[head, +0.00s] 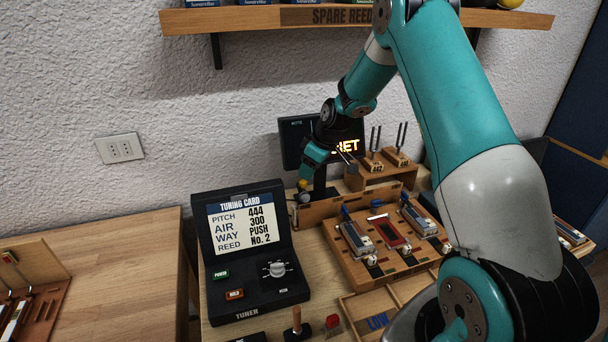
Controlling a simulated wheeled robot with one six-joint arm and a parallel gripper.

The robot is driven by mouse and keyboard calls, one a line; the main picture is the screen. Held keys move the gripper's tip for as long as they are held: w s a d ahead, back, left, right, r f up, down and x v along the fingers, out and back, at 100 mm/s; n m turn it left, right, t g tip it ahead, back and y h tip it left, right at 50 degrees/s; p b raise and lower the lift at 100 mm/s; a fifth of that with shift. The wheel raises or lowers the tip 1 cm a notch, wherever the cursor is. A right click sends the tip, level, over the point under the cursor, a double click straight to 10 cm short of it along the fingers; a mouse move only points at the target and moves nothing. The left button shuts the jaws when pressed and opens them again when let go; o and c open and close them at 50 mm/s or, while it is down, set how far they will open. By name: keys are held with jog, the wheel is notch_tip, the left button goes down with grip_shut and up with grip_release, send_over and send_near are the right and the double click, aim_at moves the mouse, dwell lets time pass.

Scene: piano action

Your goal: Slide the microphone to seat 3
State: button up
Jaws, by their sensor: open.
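A small grey rounded piece (304,198), which looks like the microphone's head, sits at the left end of a wooden rail (345,206) behind the reed block. My gripper (303,184) is right above this piece, pointing down, with a small yellowish part showing there. It is open; its fingers are small and partly hidden, so I cannot tell whether they are around the piece or touch it. The wooden reed block (345,262) carries three reed units side by side; the middle one is red. I cannot read any seat numbers.
The tuner (249,255) with its lit card stands left of the rail. A dark display (297,135) stands behind it, partly hidden by my arm. Tuning forks (375,140) stand on a wooden stand at the back. A shelf (250,20) overhangs above.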

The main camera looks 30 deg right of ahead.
aim_at(303, 181)
jog(key=p+x, duration=0.1)
jog(key=x, duration=0.4)
jog(key=shift+f, duration=0.1)
grip_shut()
